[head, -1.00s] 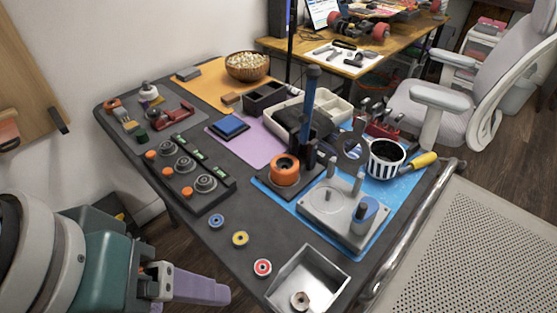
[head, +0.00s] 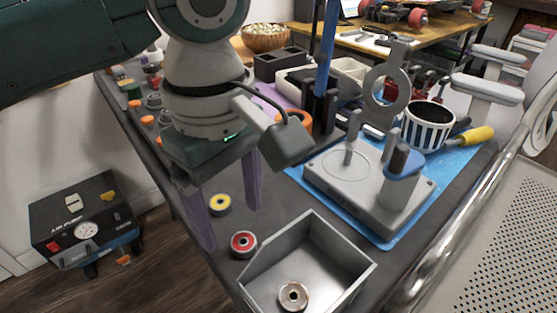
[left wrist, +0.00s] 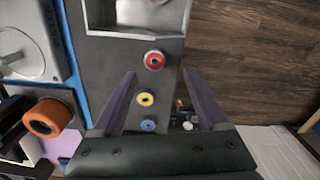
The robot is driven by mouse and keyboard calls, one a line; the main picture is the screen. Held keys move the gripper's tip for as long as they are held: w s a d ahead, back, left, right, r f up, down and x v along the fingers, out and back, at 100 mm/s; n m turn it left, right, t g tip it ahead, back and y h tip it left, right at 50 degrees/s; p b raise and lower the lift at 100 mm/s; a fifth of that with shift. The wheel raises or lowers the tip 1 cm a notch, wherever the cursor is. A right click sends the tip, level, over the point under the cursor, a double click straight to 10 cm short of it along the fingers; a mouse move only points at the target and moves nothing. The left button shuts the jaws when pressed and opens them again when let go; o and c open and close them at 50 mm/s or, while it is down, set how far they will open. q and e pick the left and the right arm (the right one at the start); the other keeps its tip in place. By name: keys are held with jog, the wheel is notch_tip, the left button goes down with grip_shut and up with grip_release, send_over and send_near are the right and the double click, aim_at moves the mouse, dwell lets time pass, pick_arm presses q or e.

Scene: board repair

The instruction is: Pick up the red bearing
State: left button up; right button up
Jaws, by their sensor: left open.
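The red bearing (head: 243,244) lies flat on the dark bench top near its front edge, beside the metal tray. It also shows in the left wrist view (left wrist: 154,60), a little beyond my fingertips. My left gripper (head: 230,225) is open and empty, above the bench with its fingers pointing down, spread wide. The yellow bearing (head: 220,204) lies between the fingers as seen in the head view. In the left wrist view the blue bearing (left wrist: 148,125) lies nearest the palm, in line with the yellow bearing (left wrist: 145,99) and the red one. My right gripper is not in view.
A metal tray (head: 352,262) holding a metal nut-like part (head: 293,296) stands right of the red bearing. A grey fixture (head: 330,190) stands on a blue mat behind it. An air pump (head: 85,225) is on the floor at left. Bare bench surrounds the bearings.

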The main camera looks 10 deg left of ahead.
aim_at(243, 242)
pick_arm(q)
jog(key=f, duration=0.1)
jog(key=f+b, duration=0.2)
jog(key=f, duration=0.1)
jog(key=shift+w+d+f, duration=0.1)
jog(key=shift+w+d, duration=0.15)
jog(key=shift+d, duration=0.1)
jog(key=shift+f, duration=0.45)
grip_shut()
